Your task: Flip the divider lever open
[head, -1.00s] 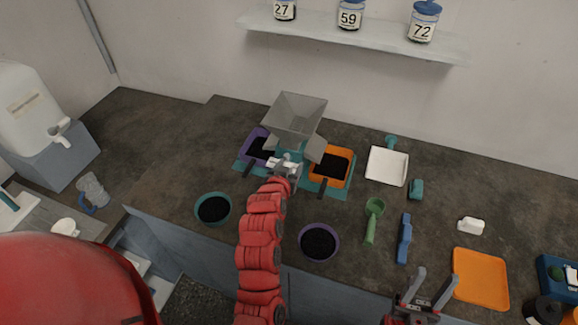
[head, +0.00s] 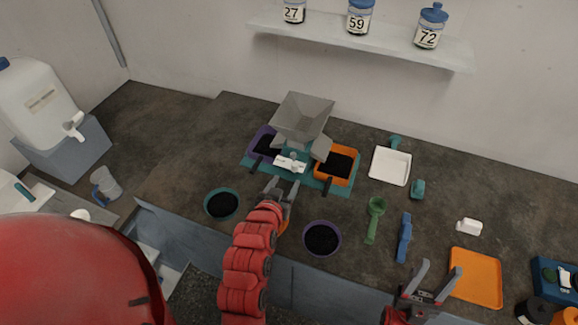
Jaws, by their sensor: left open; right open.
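The divider is a grey metal hopper (head: 303,116) on a teal base, with a purple bin (head: 261,141) at its left and an orange bin (head: 337,164) at its right, both holding dark material. A white lever (head: 290,163) shows at its front below the hopper; I cannot tell for sure which position it is in. My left gripper (head: 282,187) is open and empty, just in front of the lever and apart from it. My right gripper (head: 435,280) is open and empty at the bench's front, left of the orange tray.
A teal bowl (head: 221,203) and a purple bowl (head: 321,238) of dark material stand near the front edge. To the right lie a white pan (head: 390,166), a green scoop (head: 374,219), a blue tool (head: 404,237) and an orange tray (head: 475,277). A shelf (head: 365,39) holds numbered jars.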

